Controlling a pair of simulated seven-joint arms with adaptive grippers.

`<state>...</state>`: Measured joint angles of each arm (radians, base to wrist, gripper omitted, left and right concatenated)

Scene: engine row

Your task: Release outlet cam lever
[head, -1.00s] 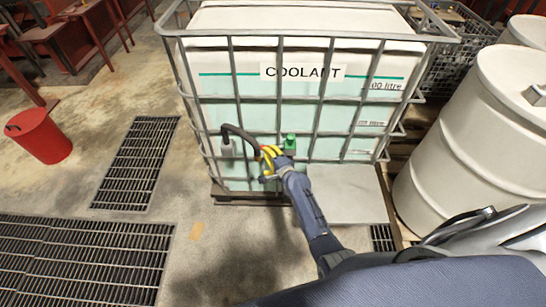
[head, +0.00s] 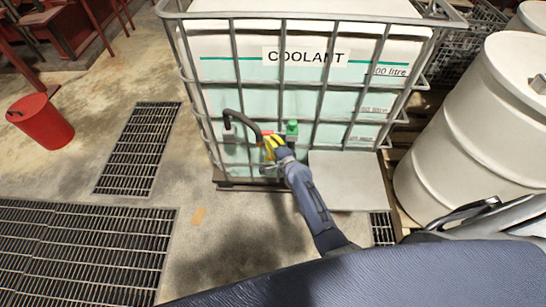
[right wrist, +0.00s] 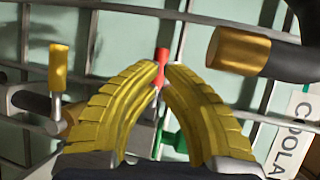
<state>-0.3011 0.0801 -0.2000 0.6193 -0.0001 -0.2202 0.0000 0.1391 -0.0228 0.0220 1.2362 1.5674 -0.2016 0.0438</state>
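My right gripper (head: 272,147) is at the lower front of the caged coolant tank (head: 305,110), by the outlet. In the right wrist view its yellow fingers (right wrist: 162,68) close in from both sides on a thin red lever (right wrist: 161,54), with almost no gap at the tips. The lever's lower part is partly hidden between the fingers. A black hose (head: 236,114) bends down beside the gripper. Brass fittings (right wrist: 240,50) show at the right in the wrist view, with a smaller brass piece (right wrist: 58,68) at the left. My left gripper is not in view.
Cage bars (head: 322,90) cross the tank front close around the gripper. A green cap (head: 292,127) sits just right of it. A white drum (head: 480,120) stands at the right. Floor grates (head: 140,148) and a red bin (head: 40,122) are at the left, with open floor between.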

